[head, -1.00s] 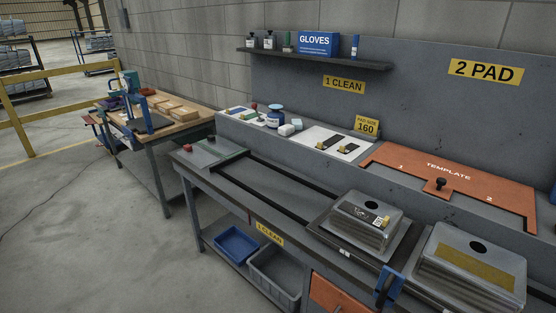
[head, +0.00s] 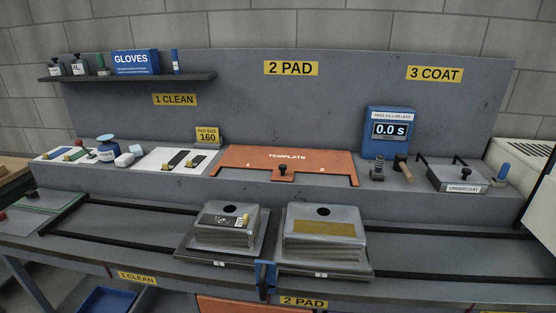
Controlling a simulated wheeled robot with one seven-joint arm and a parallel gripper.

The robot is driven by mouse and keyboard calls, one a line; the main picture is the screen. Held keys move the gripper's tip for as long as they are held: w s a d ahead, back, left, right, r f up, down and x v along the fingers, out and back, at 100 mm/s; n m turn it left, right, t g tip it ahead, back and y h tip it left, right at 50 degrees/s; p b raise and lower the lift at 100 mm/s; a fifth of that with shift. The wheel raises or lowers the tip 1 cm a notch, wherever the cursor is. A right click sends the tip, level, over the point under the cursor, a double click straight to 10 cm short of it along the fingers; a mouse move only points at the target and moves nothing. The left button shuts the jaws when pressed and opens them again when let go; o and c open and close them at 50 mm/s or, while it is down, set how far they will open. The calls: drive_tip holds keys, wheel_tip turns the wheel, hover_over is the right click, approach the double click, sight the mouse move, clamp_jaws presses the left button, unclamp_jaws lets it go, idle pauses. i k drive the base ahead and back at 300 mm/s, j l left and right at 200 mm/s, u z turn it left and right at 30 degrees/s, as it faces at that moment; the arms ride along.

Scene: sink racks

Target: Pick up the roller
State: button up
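On the raised ledge below the blue timer, a dark ribbed cylinder (head: 377,168) stands next to a small tool with a brown handle (head: 402,170). Either could be the roller, or both could be parts of it; they are too small to tell. My gripper is not in the head view, so I cannot see what it holds.
Two metal sinks (head: 226,222) (head: 325,232) sit on trays on black rails, with a blue clamp (head: 265,278) between them in front. An orange template (head: 240,165) lies left of the cylinder; a lidded undercoat tray (head: 456,178) stands right. The right rails are clear.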

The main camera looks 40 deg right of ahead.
sight(377, 174)
drive_tip(key=z, duration=1.4)
